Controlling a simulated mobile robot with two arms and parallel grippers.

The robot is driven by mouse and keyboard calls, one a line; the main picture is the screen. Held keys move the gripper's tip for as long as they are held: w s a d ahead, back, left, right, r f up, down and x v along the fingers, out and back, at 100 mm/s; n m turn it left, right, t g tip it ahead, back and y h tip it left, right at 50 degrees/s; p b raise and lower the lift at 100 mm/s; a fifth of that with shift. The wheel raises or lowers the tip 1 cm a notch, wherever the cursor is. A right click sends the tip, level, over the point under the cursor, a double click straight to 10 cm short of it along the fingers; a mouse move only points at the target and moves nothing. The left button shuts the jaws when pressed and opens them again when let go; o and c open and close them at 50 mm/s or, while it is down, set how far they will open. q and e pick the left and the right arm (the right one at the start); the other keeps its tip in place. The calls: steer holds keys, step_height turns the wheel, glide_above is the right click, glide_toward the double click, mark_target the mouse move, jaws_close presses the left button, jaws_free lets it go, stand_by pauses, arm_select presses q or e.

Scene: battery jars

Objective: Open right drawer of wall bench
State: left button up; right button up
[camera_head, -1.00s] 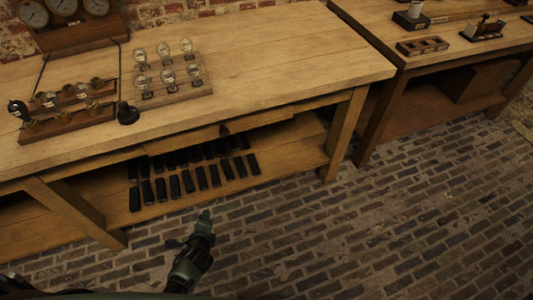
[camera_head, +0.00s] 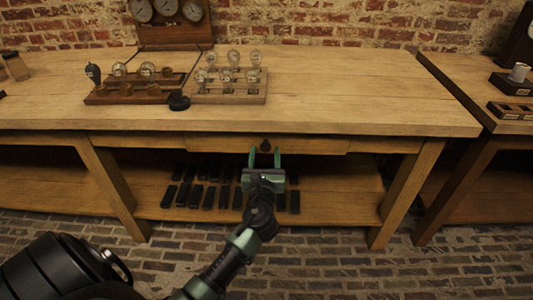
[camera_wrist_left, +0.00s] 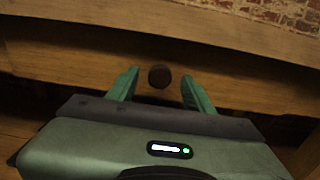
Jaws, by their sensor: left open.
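The wall bench (camera_head: 350,95) is a long wooden bench against a brick wall. Its drawer front (camera_head: 215,145) sits under the bench top and looks closed, with a dark round knob (camera_head: 266,146) in it. My left gripper (camera_head: 265,155) is in front of the drawer at the knob, fingers pointing at it. In the left wrist view the green fingers (camera_wrist_left: 158,85) are open, one on each side of the round knob (camera_wrist_left: 159,76), with gaps visible on both sides. My right gripper is not seen.
Several dark jars or blocks (camera_head: 197,196) stand on the lower shelf below the drawer. Bulbs on a wooden stand (camera_head: 228,97) and a gauge panel (camera_head: 172,22) are on top. A second bench (camera_head: 460,80) stands to the right.

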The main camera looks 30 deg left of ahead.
arm_select(q)
steer(key=shift+x, duration=0.75)
jaws_close()
steer(key=shift+f, duration=0.1)
stand_by(0.8)
